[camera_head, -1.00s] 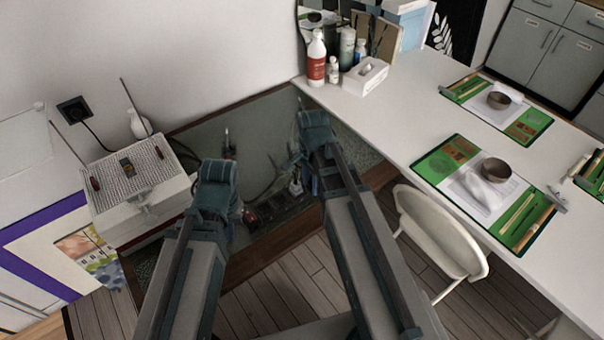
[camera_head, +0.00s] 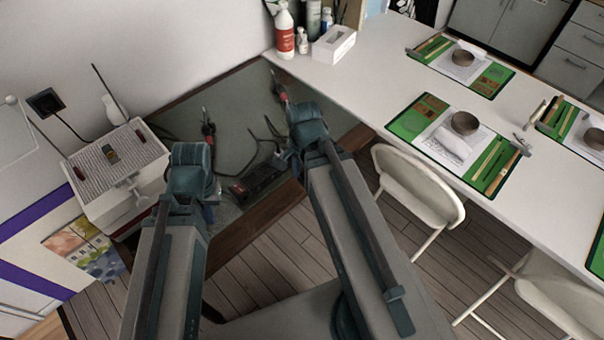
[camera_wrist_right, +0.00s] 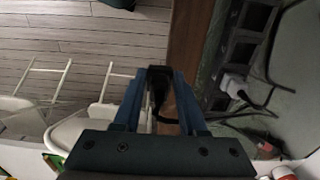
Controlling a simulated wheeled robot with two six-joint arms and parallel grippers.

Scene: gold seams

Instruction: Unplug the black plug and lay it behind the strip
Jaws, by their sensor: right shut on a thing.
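The dark power strip (camera_head: 258,180) lies on the grey-green surface between my two arms. In the right wrist view the strip (camera_wrist_right: 243,48) runs along the right, with a white plug (camera_wrist_right: 235,84) in it. My right gripper (camera_wrist_right: 158,84) is shut on the black plug (camera_wrist_right: 158,76), which is apart from the strip, to its left in that view, above the brown edge. In the head view my right gripper (camera_head: 287,162) is mostly hidden by its arm. My left gripper (camera_head: 210,208) is left of the strip; its fingers are largely hidden.
Dark cables (camera_head: 266,140) and red-and-black tools (camera_head: 208,127) lie behind the strip, with bare grey-green surface around them. A brown wooden edge (camera_head: 255,222) borders the front. A white box (camera_head: 118,172) stands left, a white table (camera_head: 375,98) and chair (camera_head: 420,185) right.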

